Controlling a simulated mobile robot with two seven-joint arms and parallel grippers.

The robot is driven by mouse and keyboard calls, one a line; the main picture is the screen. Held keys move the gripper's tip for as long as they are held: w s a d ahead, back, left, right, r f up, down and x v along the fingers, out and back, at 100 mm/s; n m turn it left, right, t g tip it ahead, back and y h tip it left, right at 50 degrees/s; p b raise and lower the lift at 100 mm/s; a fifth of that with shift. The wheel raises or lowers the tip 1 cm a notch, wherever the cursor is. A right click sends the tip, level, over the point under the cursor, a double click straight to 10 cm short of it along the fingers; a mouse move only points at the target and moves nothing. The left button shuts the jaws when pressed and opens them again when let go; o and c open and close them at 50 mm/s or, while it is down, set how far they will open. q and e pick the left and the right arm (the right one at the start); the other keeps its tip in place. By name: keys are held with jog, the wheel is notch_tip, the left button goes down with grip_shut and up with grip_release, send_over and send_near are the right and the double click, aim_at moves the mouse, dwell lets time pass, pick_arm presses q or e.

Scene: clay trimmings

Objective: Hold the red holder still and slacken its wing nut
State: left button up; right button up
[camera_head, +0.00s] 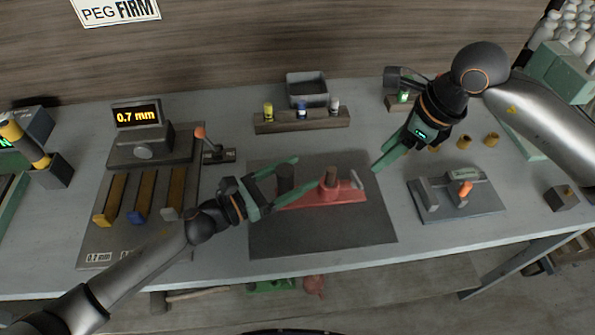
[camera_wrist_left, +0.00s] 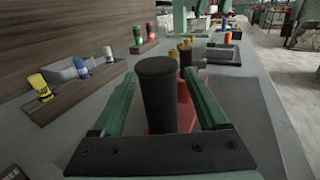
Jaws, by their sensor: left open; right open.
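The red holder (camera_head: 325,196) lies on a dark mat (camera_head: 320,233) in the middle of the table. A dark upright cylinder (camera_head: 285,180) stands at its left end, and a brown peg (camera_head: 331,176) rises from its middle. A small grey piece at its right end (camera_head: 356,180) may be the wing nut; it is too small to tell. My left gripper (camera_head: 295,182) is open, with its green fingers on either side of the cylinder. The left wrist view shows the cylinder (camera_wrist_left: 160,95) between the fingers, partly hiding the red holder (camera_wrist_left: 186,108). My right gripper (camera_head: 378,164) is open and empty, above and right of the holder.
A gauge reading 0.7 mm (camera_head: 137,114) and colour-tipped bars stand left. A wooden rack (camera_head: 302,122) with several capped bottles and a grey bin (camera_head: 307,90) are behind. A grey plate with an orange-handled device (camera_head: 465,189) lies right. The mat's front is clear.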

pick_arm(q)
jog(key=shift+w+d, duration=0.25)
jog(key=shift+d, duration=0.1)
jog(key=shift+c, duration=0.2)
grip_shut()
dwell(0.5)
